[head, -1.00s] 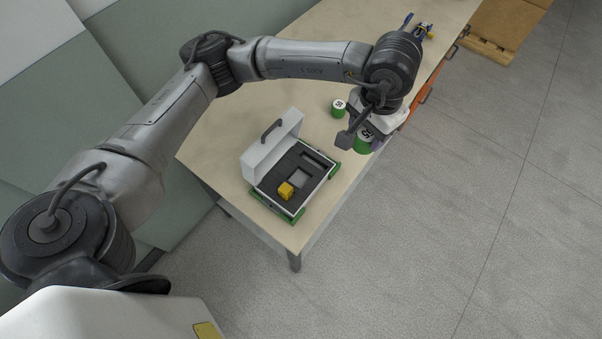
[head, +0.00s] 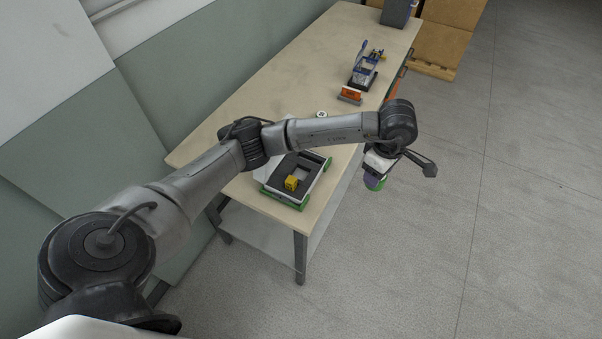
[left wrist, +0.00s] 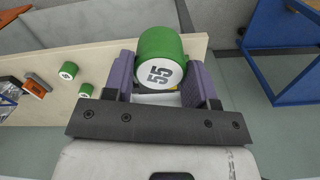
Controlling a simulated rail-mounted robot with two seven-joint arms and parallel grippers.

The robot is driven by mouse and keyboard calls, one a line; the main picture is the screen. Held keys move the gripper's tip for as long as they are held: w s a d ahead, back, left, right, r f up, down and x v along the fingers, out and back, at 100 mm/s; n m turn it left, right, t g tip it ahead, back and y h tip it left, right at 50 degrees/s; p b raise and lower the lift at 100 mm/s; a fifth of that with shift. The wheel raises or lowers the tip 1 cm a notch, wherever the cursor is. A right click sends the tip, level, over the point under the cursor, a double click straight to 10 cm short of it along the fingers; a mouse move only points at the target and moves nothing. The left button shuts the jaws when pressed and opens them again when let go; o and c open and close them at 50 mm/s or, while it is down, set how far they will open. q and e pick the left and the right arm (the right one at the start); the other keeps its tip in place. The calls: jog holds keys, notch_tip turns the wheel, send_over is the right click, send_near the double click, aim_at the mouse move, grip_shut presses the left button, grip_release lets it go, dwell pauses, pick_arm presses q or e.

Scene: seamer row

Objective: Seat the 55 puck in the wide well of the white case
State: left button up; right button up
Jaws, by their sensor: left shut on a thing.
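The 55 puck (left wrist: 160,68), a green cylinder with a white face marked 55, is held between the purple fingers of my left gripper (left wrist: 162,80). In the head view the left gripper (head: 374,178) is beside the table's right edge, apparently over the floor, with the green side of the puck (head: 379,186) showing below it. The white case (head: 312,186) is on the near end of the table, left of the gripper. Its dark insert has a yellow block and a pale recess. My right gripper is not in view.
Two other green pucks with white faces show in the left wrist view (left wrist: 68,70). An orange holder (head: 350,95) and a blue device (head: 365,68) stand farther up the table (head: 285,80). A blue frame (left wrist: 285,50) shows at right in the wrist view.

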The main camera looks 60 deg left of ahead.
pick_arm(q)
jog(key=a+f+n+p, duration=0.1)
jog(key=a+f+n, duration=0.3)
jog(key=a+n, duration=0.45)
jog(key=n+p, duration=0.3)
jog(key=n, duration=0.7)
send_over(300, 176)
notch_tip(300, 176, down, 10)
jog(key=shift+w+d+f, duration=0.1)
jog(key=shift+f, duration=2.05)
jog(key=shift+f, duration=0.1)
jog(key=shift+f+b, duration=0.15)
jog(key=shift+b, duration=0.15)
jog(key=o, duration=1)
jog(key=shift+c, duration=0.2)
